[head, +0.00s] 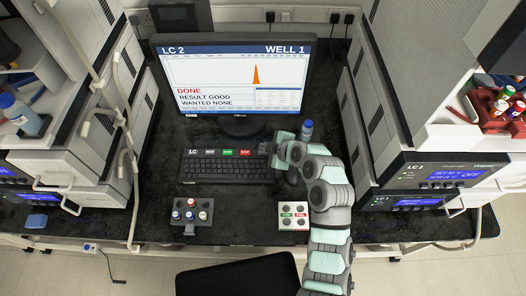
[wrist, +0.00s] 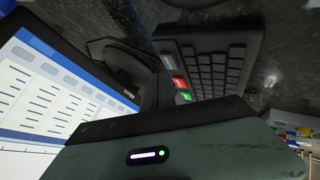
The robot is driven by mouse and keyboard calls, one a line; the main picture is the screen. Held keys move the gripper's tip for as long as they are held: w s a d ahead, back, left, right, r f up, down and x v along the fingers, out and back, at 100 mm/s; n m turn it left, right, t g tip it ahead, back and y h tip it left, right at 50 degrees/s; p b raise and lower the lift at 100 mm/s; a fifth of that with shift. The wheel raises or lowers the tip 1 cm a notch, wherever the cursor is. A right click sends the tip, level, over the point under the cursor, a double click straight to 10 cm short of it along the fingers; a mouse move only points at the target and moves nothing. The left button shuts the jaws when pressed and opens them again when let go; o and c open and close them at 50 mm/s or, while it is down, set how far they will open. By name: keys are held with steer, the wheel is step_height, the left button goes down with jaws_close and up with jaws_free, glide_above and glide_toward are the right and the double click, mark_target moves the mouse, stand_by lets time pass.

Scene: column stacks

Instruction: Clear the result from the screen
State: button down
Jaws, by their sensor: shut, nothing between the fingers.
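The monitor (head: 235,75) stands at the back of the bench. Its screen reads LC 2, WELL 1, DONE, RESULT GOOD, WANTED NONE, with one orange peak. Part of the screen (wrist: 45,95) also fills the left of the wrist view. The keyboard (head: 226,170) lies in front of the monitor, with a strip of black, green and red keys along its back edge. The red key (head: 245,152) is the rightmost of these; it shows in the wrist view (wrist: 178,84) too. My gripper (head: 264,148) is shut and empty, just right of the red key. Its fingertips are hard to make out.
A dark rack (head: 205,213) with several vials stands at the front left. A white labelled tray (head: 293,215) sits at the front right. A blue-capped bottle (head: 307,130) stands behind my arm. Stacked instruments (head: 430,170) border both sides. Bench between rack and tray is clear.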

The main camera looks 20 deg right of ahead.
mark_target(265, 154)
steer(key=shift+f, duration=0.15)
steer(key=shift+f+b, duration=0.35)
steer(key=shift+b, duration=0.35)
steer(key=shift+f+b, duration=0.4)
steer(key=shift+b, duration=0.1)
stand_by(0.5)
steer(key=shift+r, duration=0.85)
steer(key=shift+r, duration=0.15)
steer(key=shift+r+p, duration=0.9)
steer(key=shift+r, duration=1.5)
